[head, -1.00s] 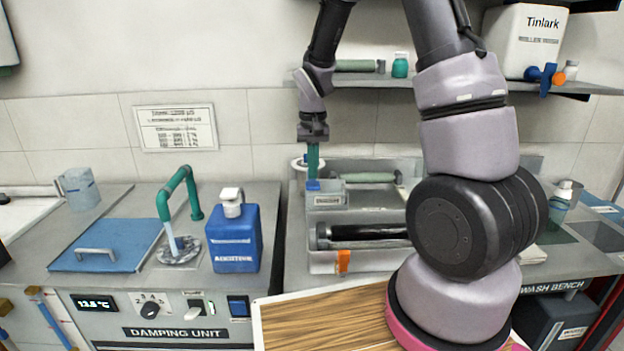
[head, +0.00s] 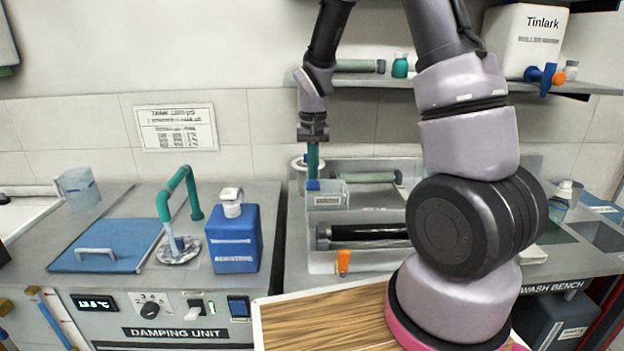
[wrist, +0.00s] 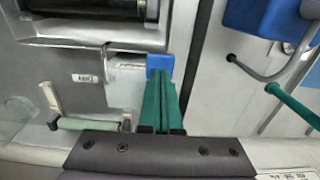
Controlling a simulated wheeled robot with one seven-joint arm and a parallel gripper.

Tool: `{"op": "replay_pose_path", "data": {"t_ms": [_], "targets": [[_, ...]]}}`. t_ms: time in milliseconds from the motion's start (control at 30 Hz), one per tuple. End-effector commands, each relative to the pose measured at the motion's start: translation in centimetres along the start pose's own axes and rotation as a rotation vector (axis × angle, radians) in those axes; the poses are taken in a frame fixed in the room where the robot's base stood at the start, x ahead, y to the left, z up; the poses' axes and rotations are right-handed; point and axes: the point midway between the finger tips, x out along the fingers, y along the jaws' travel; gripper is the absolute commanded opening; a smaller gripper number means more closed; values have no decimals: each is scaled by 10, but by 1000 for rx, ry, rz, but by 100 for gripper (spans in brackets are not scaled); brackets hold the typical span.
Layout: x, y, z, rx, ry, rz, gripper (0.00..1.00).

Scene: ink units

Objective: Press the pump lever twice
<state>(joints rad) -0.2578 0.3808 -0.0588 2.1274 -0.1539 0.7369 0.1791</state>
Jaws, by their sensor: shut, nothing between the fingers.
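My gripper (head: 313,168) points down over the left end of the wash bench, with its green fingers together. A small blue part (wrist: 160,63) sits at the fingertips in the wrist view. It also shows just below the fingers in the head view (head: 313,186). It looks like the lever's pad, but I cannot tell for sure, nor whether the fingers touch it or how far it is pressed. A small labelled box (head: 328,201) stands right beside it. The rest of the pump is hidden or too small to make out.
A blue bottle with a white top (head: 234,238) and a green tap (head: 163,205) stand to the left. A tray with a black roller (head: 368,233) lies in front of my gripper. A green roller (head: 370,177) lies behind the box. A shelf (head: 450,82) runs above.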

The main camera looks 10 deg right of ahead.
Motion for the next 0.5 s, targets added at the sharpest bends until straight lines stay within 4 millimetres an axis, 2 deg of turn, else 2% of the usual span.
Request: {"op": "replay_pose_path", "data": {"t_ms": [500], "targets": [[17, 0, 0, 1, -1, 0, 0]]}}
